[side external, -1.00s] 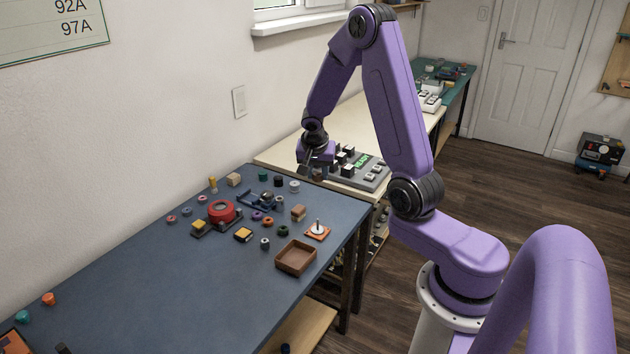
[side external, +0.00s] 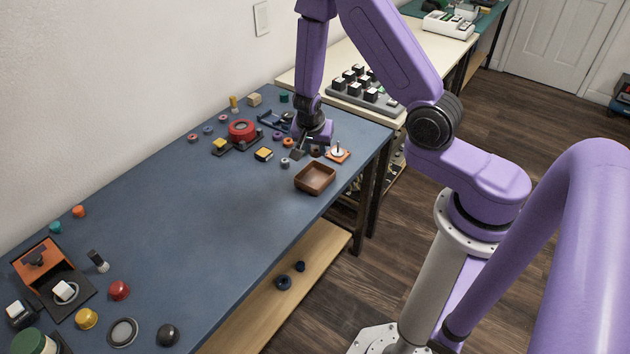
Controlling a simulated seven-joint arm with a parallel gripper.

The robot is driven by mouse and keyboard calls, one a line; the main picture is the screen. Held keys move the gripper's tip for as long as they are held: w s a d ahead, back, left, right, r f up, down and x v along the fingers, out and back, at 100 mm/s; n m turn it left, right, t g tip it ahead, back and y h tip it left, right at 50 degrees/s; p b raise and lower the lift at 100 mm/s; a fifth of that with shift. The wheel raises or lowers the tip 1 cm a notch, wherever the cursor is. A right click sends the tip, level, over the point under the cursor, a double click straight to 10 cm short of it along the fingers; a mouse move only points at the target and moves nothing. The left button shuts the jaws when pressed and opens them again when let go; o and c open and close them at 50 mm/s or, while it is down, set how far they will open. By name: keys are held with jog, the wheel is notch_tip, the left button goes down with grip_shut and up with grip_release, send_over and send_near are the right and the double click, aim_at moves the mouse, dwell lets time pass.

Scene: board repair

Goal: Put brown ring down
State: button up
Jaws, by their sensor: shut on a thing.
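My gripper (side external: 307,152) is low over the back right part of the blue bench (side external: 190,230), just behind the brown tray. It is shut on a small brown piece that looks like the brown ring (side external: 316,152). The jaws hide part of this piece. I cannot tell whether it touches the bench top.
The open brown tray (side external: 315,179) is just in front of my gripper. An orange square with a white disc and peg (side external: 338,154) is to the right. A grey ring (side external: 285,162) and an orange ring (side external: 288,142) lie to the left. The bench middle is clear.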

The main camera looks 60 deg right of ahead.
aim_at(316, 179)
jog(key=shift+s+a+f, duration=0.2)
jog(key=shift+a+f, duration=0.2)
jog(key=shift+a, duration=0.05)
jog(key=shift+f, duration=3.9)
jog(key=shift+f, duration=0.1)
jog(key=o, duration=0.7)
